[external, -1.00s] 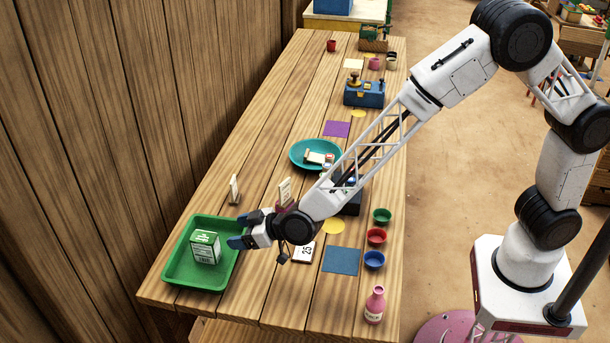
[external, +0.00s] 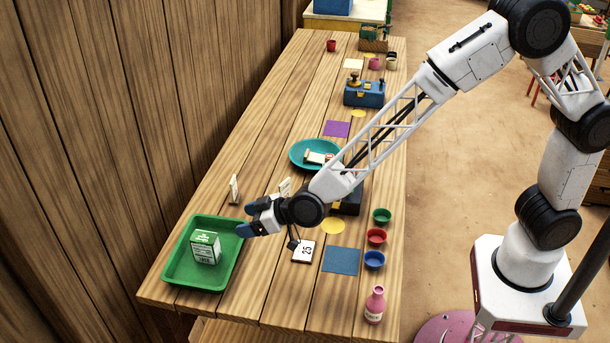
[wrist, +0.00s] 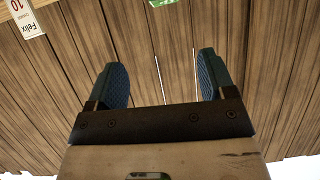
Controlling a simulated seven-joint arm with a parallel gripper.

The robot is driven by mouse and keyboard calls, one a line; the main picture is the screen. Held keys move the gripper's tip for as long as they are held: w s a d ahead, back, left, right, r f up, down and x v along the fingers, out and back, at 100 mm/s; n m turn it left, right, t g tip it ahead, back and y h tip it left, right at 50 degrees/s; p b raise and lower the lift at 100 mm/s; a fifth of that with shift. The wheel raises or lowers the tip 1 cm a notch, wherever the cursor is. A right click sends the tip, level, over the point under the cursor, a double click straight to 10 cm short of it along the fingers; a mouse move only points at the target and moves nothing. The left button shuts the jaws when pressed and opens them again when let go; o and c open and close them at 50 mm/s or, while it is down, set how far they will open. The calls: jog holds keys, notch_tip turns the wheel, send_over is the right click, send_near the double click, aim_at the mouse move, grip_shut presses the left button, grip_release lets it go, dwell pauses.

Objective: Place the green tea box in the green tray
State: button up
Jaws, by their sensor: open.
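The green tea box (external: 206,248), green and white, stands inside the green tray (external: 172,272) at the near left end of the table. My gripper (external: 246,219) is open and empty, just right of the tray's far right corner and apart from the box. In the wrist view my gripper (wrist: 163,82) shows both blue fingers spread with nothing between them.
A teal dish (external: 300,158) is farther back. A wooden wall (external: 100,130) borders the left.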

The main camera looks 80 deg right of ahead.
jog(key=s+d+r+g, duration=0.2)
jog(key=s+d+r, duration=0.25)
jog(key=s, duration=0.25)
jog(key=s+d+r+g+y, duration=0.1)
jog(key=s+d+r, duration=0.2)
jog(key=s+r, duration=0.3)
jog(key=s+d+r+g, duration=0.2)
jog(key=s+d+r, duration=0.15)
jog(key=s, duration=0.45)
jog(key=s+d+r+g, duration=0.1)
jog(key=s+d, duration=0.2)
jog(key=s, duration=0.7)
jog(key=s+d+r+g+h, duration=0.1)
jog(key=s+d, duration=0.3)
jog(key=s, duration=0.7)
jog(key=s+d+r+g, duration=0.1)
jog(key=s+d+g, duration=0.2)
jog(key=s, duration=0.8)
jog(key=shift+d+h, duration=0.25)
jog(key=shift+h, duration=0.05)
